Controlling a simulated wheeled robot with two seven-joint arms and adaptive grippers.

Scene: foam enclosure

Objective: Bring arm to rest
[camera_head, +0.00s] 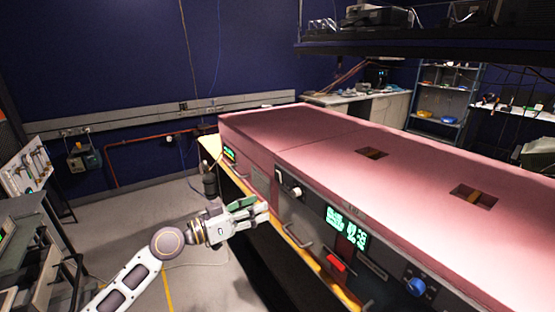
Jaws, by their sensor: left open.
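My left gripper (262,211) shows in the head view at the end of my white left arm, which comes in from the lower left. It is open, beside the front face of the pink foam enclosure (330,150). Its fingertips are close to the front panel; I cannot tell whether they touch it. A dark green piece shows on the gripper's upper side. My right gripper and right arm do not show.
The enclosure's front has a grey handle (297,236), a green-lit display (347,228), a red switch (336,263) and a blue knob (416,286). A wooden ledge (315,264) runs below. Open grey floor (200,270) lies left. A dark shelf (400,45) hangs upper right.

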